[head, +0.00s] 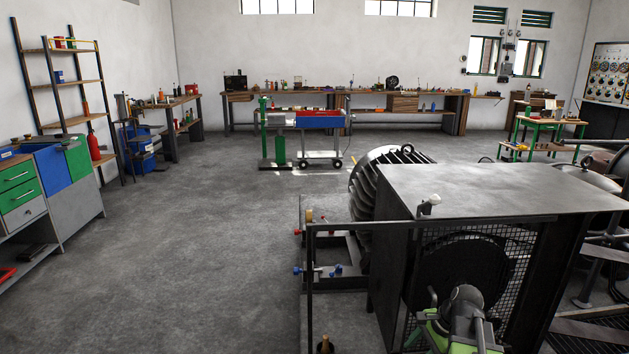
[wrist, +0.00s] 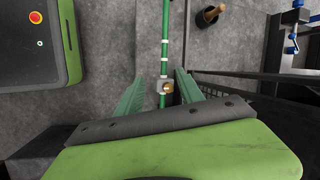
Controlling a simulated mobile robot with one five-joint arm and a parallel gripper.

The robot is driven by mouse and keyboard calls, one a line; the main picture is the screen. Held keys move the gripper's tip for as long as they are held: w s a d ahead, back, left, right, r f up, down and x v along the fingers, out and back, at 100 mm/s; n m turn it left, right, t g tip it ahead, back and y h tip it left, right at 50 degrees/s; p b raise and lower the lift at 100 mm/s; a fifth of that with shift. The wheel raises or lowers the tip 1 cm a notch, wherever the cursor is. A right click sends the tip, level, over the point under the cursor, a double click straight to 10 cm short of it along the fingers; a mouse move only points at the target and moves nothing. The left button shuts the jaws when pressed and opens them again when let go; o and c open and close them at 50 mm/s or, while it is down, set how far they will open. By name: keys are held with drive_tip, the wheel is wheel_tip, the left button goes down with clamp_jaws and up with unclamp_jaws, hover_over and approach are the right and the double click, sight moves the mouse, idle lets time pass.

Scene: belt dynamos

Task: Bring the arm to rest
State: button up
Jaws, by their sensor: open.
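My gripper (wrist: 162,75) shows in the wrist view with its two green fingers spread apart and nothing held between them. A thin green rod with white bands (wrist: 165,40) runs down the picture behind the gap. A small fitting with a brass centre (wrist: 166,87) on it shows between the fingers; I cannot tell how far below them it lies. In the head view my green and grey arm (head: 463,318) is low at the bottom right, in front of the dark machine (head: 500,185). The fingertips are not clear there.
A mesh guard (head: 510,260) and a dark frame rail (head: 330,226) stand close to my arm. A wooden-handled piece (wrist: 210,15) is near the rail. A workbench with drawers (head: 60,180) stands at left. The floor (head: 190,240) between is clear.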

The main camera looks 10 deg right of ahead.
drive_tip(key=s+a+f+n+g+h, duration=0.1)
drive_tip(key=a+n+h, duration=0.1)
drive_tip(key=a+n, duration=0.6)
drive_tip(key=s+a+f+n+g+h, duration=0.1)
drive_tip(key=s+a+n+g, duration=0.1)
drive_tip(key=a+n, duration=0.65)
wheel_tip(320, 180, up, 20)
drive_tip(key=a+m+p, duration=0.1)
drive_tip(key=a+p, duration=0.1)
drive_tip(key=p, duration=1.8)
drive_tip(key=shift+a+r, duration=0.25)
drive_tip(key=shift+a, duration=0.1)
